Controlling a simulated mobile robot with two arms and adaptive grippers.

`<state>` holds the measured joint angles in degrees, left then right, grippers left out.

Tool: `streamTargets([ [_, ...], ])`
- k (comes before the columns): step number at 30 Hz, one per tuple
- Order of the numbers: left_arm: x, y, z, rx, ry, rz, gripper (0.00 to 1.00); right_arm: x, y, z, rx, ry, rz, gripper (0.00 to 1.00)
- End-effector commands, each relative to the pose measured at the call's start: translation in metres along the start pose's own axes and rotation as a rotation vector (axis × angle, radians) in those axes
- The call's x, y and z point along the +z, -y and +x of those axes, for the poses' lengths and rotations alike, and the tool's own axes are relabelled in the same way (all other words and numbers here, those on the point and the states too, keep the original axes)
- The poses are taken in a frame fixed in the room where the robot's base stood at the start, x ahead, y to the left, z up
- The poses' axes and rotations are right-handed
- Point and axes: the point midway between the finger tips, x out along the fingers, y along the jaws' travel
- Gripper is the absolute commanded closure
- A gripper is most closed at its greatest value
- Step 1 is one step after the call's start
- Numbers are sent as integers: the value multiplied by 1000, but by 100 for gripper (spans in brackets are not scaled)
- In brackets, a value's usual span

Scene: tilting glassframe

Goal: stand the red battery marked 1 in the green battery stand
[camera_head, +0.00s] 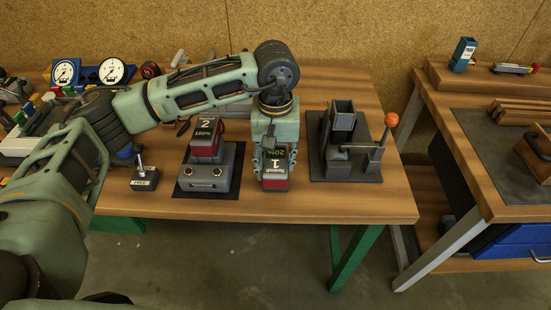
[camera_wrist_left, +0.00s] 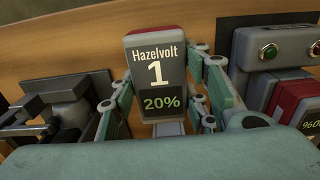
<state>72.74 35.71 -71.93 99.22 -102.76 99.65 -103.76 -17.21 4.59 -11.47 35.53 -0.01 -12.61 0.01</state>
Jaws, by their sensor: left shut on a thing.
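The red battery marked 1 (camera_head: 275,178) has a dark label reading 20% and hangs upside down in the head view near the table's front edge. My left gripper (camera_head: 274,164) is shut on it, with a finger along each side. In the left wrist view the battery (camera_wrist_left: 158,72) stands upright in the picture between the fingers (camera_wrist_left: 163,108), its label reading Hazelvolt 1. I cannot make out a green battery stand in either view. My right gripper is not in view.
A grey charger (camera_head: 203,176) with the red battery marked 2 (camera_head: 206,146) in it stands left of my gripper. A dark grey device (camera_head: 345,165) with an upright open box and an orange-knobbed lever (camera_head: 391,120) stands right. Gauges (camera_head: 112,70) and clutter lie back left.

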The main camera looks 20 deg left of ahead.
Motion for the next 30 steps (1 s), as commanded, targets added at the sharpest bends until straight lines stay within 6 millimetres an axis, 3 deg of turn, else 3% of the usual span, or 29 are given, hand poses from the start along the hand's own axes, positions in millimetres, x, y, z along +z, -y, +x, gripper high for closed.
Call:
streamTargets([
  [2,0,0,2,1,-1,0,94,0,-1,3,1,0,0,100],
  [3,0,0,1,1,-2,0,54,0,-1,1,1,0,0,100],
  [9,0,0,1,1,-1,0,37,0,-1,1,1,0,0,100],
  [20,0,0,-1,-1,0,0,36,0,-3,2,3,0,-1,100],
  [23,0,0,-10,1,-2,0,36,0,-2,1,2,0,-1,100],
  [30,-1,-1,-60,2,-4,1,36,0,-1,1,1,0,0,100],
])
